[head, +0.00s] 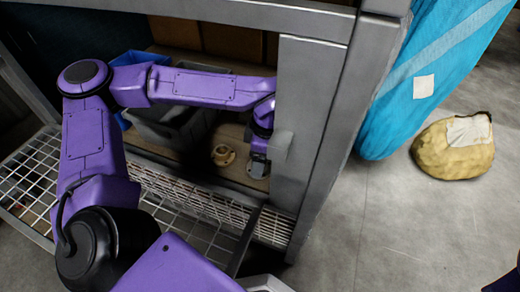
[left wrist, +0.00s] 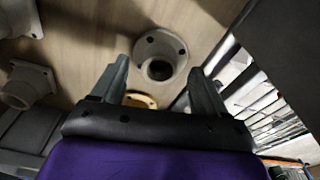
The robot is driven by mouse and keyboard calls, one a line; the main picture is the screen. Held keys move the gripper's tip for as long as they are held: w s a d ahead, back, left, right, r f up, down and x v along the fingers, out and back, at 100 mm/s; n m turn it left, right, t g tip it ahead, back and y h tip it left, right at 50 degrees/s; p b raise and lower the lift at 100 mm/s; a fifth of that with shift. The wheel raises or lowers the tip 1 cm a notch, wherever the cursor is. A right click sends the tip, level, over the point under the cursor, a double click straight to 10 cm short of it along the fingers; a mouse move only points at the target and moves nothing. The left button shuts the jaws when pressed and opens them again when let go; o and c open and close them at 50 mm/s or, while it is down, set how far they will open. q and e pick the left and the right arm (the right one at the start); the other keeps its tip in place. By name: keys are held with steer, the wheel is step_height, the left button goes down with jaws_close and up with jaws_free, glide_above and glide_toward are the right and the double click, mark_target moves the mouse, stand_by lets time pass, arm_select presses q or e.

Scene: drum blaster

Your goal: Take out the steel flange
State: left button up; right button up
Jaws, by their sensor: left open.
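My left gripper (left wrist: 160,85) is open inside the blaster cabinet, with its two fingers spread apart. In the head view the left gripper (head: 258,166) hangs low, close to the cabinet's grey right panel. A pale grey flange (left wrist: 148,46), which looks like the steel one, stands on the wooden floor just beyond the fingertips, with its round bore visible. I cannot make it out in the head view. My right gripper is not in view.
Two more pale fittings (left wrist: 20,18) (left wrist: 27,82) stand at the left of the wrist view. A grey bin (head: 165,130) and a blue bin (head: 133,60) stand left in the cabinet. The cabinet's right panel (head: 308,110) and wire grating (head: 190,205) bound the opening.

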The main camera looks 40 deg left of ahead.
arm_select(q)
steer(key=shift+f, duration=0.85)
steer(key=shift+r, duration=0.15)
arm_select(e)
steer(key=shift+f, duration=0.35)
arm_select(q)
jaws_close()
steer(key=shift+r+p, duration=0.55)
steer(key=shift+r, duration=0.15)
step_height(320, 180, up, 2)
steer(key=shift+r+p, duration=0.25)
steer(key=shift+p, duration=0.55)
steer(key=w+a+p, duration=0.1)
steer(key=w+a, duration=0.2)
steer(key=w, duration=0.2)
steer(key=w+a+p, duration=0.1)
steer(key=w+a, duration=0.2)
steer(key=w, duration=0.2)
steer(key=w+a+p, duration=0.2)
steer(key=w+a, duration=0.1)
steer(key=w, duration=0.2)
steer(key=shift+w+a+f, duration=0.15)
steer(key=shift+w+f, duration=0.05)
steer(key=shift+w, duration=0.1)
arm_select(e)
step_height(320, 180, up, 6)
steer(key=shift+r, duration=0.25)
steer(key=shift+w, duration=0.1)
